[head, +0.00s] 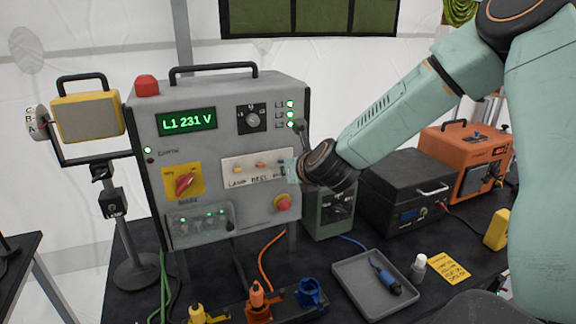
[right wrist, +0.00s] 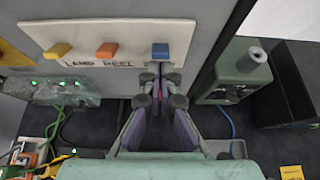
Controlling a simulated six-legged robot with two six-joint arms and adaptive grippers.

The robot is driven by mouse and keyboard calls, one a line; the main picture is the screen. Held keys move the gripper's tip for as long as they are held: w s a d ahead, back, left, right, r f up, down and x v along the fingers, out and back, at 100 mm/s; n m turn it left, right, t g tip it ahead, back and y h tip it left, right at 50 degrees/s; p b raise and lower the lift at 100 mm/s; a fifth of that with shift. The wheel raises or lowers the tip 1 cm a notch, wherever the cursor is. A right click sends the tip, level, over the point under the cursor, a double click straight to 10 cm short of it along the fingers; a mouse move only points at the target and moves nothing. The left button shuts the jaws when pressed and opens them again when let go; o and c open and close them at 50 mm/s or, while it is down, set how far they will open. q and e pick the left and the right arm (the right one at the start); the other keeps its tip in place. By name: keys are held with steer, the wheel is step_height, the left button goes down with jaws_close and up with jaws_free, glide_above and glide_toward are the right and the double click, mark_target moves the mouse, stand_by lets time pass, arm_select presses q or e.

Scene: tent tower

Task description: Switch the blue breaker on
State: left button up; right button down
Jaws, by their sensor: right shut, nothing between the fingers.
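The blue breaker (right wrist: 160,50) is a small blue block at the right end of a white label strip in the right wrist view. An orange breaker (right wrist: 107,50) and a yellow breaker (right wrist: 57,51) sit to its left; I cannot tell how any of them is set. My right gripper (right wrist: 160,72) is shut and empty, its fingertips close to the strip just below the blue breaker; I cannot tell whether they touch. In the head view my right gripper (head: 293,170) is at the strip's right end and largely hides the blue breaker. My left gripper is not in view.
The grey control box (head: 150,120) carries a green display reading L1 231 V, a red-yellow rotary switch (head: 184,182) and a red knob (head: 282,203) below the strip. A green box (head: 325,222) stands close right. A grey tray (head: 352,272) lies in front.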

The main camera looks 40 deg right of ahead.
steer(key=shift+d+r+p, duration=0.1)
steer(key=shift+r+p, duration=0.35)
steer(key=shift+r, duration=0.25)
